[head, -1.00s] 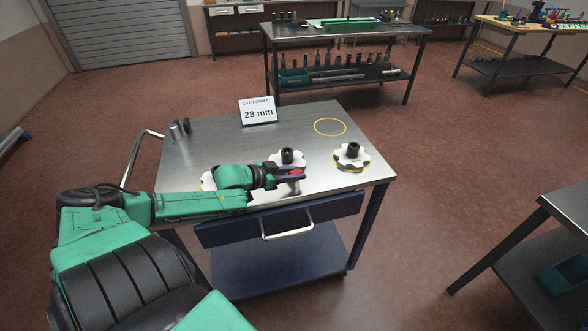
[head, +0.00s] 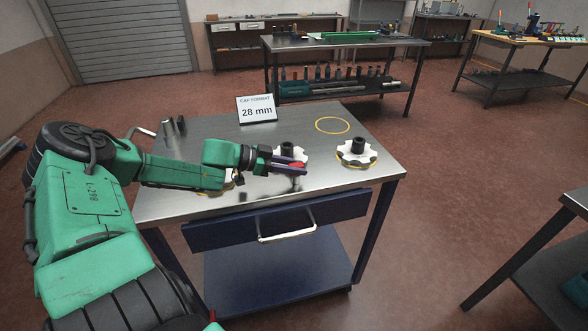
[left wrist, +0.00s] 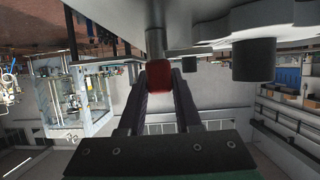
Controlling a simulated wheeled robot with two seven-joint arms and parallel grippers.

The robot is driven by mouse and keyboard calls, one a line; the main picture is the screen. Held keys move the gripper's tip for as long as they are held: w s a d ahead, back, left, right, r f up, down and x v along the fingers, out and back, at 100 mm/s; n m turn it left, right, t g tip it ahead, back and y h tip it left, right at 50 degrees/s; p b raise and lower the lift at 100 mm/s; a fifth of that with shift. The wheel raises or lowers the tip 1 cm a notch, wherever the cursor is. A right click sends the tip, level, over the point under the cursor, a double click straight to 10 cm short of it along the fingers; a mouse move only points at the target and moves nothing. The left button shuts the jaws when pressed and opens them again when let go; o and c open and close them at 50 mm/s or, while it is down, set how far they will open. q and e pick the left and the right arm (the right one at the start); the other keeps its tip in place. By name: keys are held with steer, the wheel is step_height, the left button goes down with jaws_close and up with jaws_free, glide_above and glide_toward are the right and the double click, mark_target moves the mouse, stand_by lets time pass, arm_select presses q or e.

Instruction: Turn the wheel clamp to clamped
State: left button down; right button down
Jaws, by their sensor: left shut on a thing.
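My left gripper (head: 290,166) is shut on a red grip (left wrist: 131,76) at the front of the steel-topped table, beside the middle star wheel. The red grip (head: 298,165) shows between the fingertips in the head view. In the left wrist view a grey post (left wrist: 155,42) stands just beyond it. The grip seems to belong to the wheel clamp, but the fingers hide most of it and I cannot tell its setting. The middle white star wheel (head: 289,153) has a black hub and is partly hidden by the gripper. My right gripper is not in view.
A second star wheel (head: 355,155) stands at the right of the table; another at the left is mostly hidden by my arm. A "28 mm" sign (head: 257,110), small dark posts (head: 175,126) and a yellow ring (head: 333,125) are farther back. A blue drawer (head: 280,219) is below.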

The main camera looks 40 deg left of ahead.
arm_select(q)
steer(key=shift+s+d+f, duration=0.1)
steer(key=shift+f, duration=0.05)
steer(key=c, duration=0.6)
jaws_free()
steer(key=shift+w+d, duration=0.1)
steer(key=shift+w, duration=0.15)
steer(key=shift+s+a+r+p, duration=0.25)
steer(key=shift+r+p, duration=0.1)
steer(key=shift+r+p+v, duration=0.25)
steer(key=shift+p+v, duration=0.8)
steer(key=shift+v, duration=0.1)
steer(key=v, duration=0.3)
steer(key=shift+s+a+f+p, duration=0.1)
steer(key=shift+s+a+p, duration=0.1)
steer(key=shift+p, duration=0.2)
steer(key=v, duration=0.7)
steer(key=shift+s+a+b, duration=0.2)
steer(key=shift+s+b, duration=0.1)
steer(key=shift+s, duration=0.1)
